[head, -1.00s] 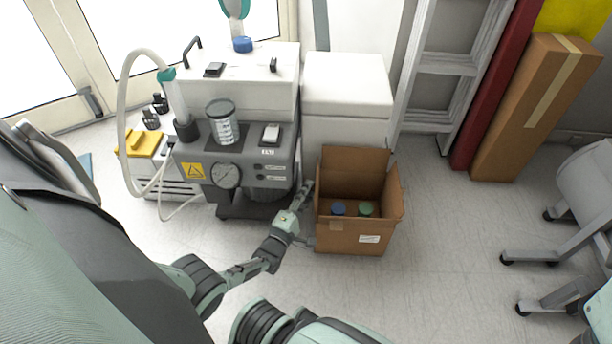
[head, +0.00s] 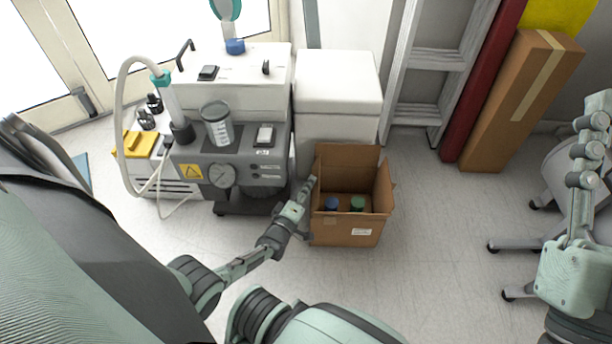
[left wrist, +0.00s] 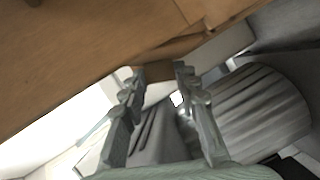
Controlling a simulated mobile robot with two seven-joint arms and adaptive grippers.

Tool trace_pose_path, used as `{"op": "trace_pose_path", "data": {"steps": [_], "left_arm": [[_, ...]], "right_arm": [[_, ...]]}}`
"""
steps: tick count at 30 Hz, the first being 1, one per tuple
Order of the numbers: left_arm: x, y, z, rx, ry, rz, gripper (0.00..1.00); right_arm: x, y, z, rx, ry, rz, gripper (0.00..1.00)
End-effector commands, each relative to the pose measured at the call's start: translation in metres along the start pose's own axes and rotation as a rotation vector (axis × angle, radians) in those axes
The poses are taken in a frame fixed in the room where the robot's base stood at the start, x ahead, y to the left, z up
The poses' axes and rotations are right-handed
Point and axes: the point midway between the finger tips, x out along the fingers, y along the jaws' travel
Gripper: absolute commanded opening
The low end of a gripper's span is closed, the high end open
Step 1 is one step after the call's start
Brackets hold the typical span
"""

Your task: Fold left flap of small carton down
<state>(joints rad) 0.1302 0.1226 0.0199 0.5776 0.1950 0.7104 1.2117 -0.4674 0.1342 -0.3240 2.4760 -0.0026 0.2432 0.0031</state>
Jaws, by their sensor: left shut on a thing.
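The small carton (head: 345,232) stands open on the floor, with its back flap (head: 347,168) upright. A blue-capped and a green-capped container show inside it. My left gripper (head: 309,188) is at the carton's left edge, shut on the left flap. In the left wrist view the brown flap (left wrist: 158,72) sits between the fingertips, beneath the carton's large brown wall (left wrist: 90,50). In the head view the left flap is mostly hidden by the gripper, so its exact angle is unclear. My right gripper (head: 590,150) is at the far right, away from the carton, seen side-on.
A grey dental compressor unit (head: 235,165) with a gauge and hose stands left of the carton. A white box (head: 338,85) is behind it. A ladder (head: 425,85) and a tall carton (head: 520,105) lean at the back right. Floor right of the small carton is clear.

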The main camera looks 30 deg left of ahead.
Motion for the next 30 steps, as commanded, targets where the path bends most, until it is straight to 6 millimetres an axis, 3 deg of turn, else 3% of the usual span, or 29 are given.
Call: {"op": "trace_pose_path", "data": {"steps": [8, 9, 14, 23, 30], "left_arm": [[0.001, 0.001, -0.001, 0.000, 0.001, 0.001, 0.01], [0.001, 0.001, -0.001, -0.001, 0.001, 0.001, 0.31], [0.001, 0.000, -0.001, -0.001, 0.001, 0.001, 0.51], [-0.001, 0.000, 0.000, -0.001, 0.001, 0.000, 0.52], [-0.025, -0.002, 0.000, -0.002, 0.000, -0.001, 0.52]], "right_arm": [[0.000, 0.000, 0.000, 0.000, 0.000, 0.000, 0.40], [0.000, 0.000, 0.000, 0.000, 0.000, 0.000, 0.40], [0.000, 0.000, 0.000, 0.000, 0.000, 0.000, 0.40], [0.000, 0.000, 0.000, 0.000, 0.001, -0.001, 0.40], [0.000, 0.000, 0.000, 0.000, 0.001, 0.000, 0.40]]}}
